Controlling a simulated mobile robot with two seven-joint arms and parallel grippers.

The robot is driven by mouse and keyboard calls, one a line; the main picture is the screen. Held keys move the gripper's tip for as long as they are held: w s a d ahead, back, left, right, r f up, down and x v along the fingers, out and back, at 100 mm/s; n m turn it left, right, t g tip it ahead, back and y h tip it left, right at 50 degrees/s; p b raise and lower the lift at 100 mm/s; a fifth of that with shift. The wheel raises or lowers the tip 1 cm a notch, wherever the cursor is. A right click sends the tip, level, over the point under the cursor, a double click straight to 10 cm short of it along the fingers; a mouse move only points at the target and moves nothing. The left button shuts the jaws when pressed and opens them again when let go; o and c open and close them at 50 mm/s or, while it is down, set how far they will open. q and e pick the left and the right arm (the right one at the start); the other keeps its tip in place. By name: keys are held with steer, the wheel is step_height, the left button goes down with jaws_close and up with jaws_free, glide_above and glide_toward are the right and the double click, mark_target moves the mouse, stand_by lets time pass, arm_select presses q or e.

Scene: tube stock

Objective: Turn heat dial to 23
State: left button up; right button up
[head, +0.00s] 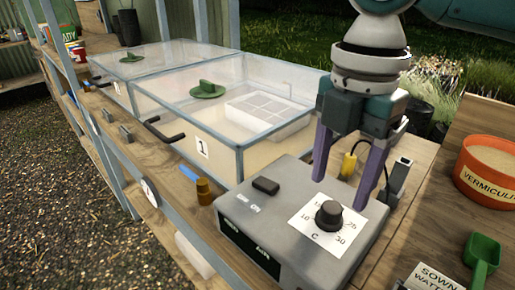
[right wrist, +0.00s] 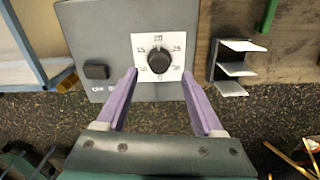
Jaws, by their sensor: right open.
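The heat dial (head: 329,214) is a black round knob on a white scale card (head: 312,238), on the sloped top of a grey control box (head: 262,222). It also shows in the right wrist view (right wrist: 159,61), with numbers around it; I cannot read its exact setting. My right gripper (head: 341,192) points down over the box with its purple fingers apart and empty. In the right wrist view its fingertips (right wrist: 160,75) lie to either side of the knob, apart from it. My left gripper is not in view.
A black rocker switch (head: 265,186) sits on the box. Clear-lidded propagator 1 (head: 203,147) stands behind it on the wooden bench. At right are an orange vermiculite tub (head: 488,172) and a green scoop (head: 482,255).

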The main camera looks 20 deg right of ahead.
mark_target(333, 207)
step_height(333, 207, down, 4)
steer(key=shift+f, duration=0.1)
jaws_close()
stand_by(0.6)
